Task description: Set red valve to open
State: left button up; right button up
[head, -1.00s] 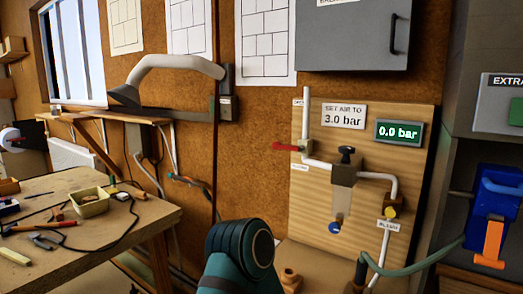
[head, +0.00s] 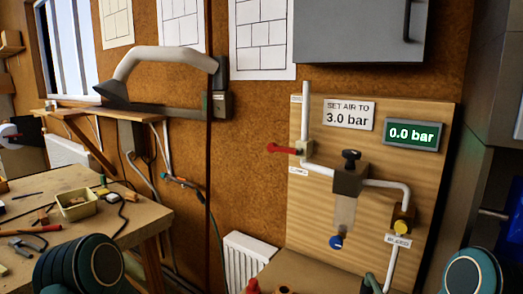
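The red valve is a red lever handle (head: 284,148) on the pipework of a light wooden board (head: 385,235) on the right. Its handle points left, roughly level, across the white vertical pipe (head: 305,115). A small label sits above it and another, partly legible, sits below it. The sign (head: 349,114) reads "SET AIR TO 3.0 bar" and the green display (head: 414,134) reads 0.0 bar. Teal arm parts of mine show at the bottom left and bottom right. Neither gripper's fingers are in the frame.
A black-knobbed regulator (head: 350,178), a blue knob (head: 336,242) and a yellow knob (head: 402,227) share the board. A cluttered workbench (head: 140,215) stands at left. A white radiator (head: 246,257) is below the wall. A grey cabinet (head: 350,35) hangs above the board.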

aim_at(272, 147)
jog(key=i+j+z, duration=0.1)
jog(key=j+z, duration=0.3)
jog(key=j, duration=0.2)
jog(key=j+z, duration=0.4)
jog(key=j, duration=0.15)
jog(key=j+z, duration=0.3)
jog(key=j, duration=0.15)
jog(key=j+z, duration=0.3)
jog(key=j, duration=0.2)
jog(key=j+z, duration=0.65)
jog(key=j, duration=0.25)
jog(key=i, duration=0.05)
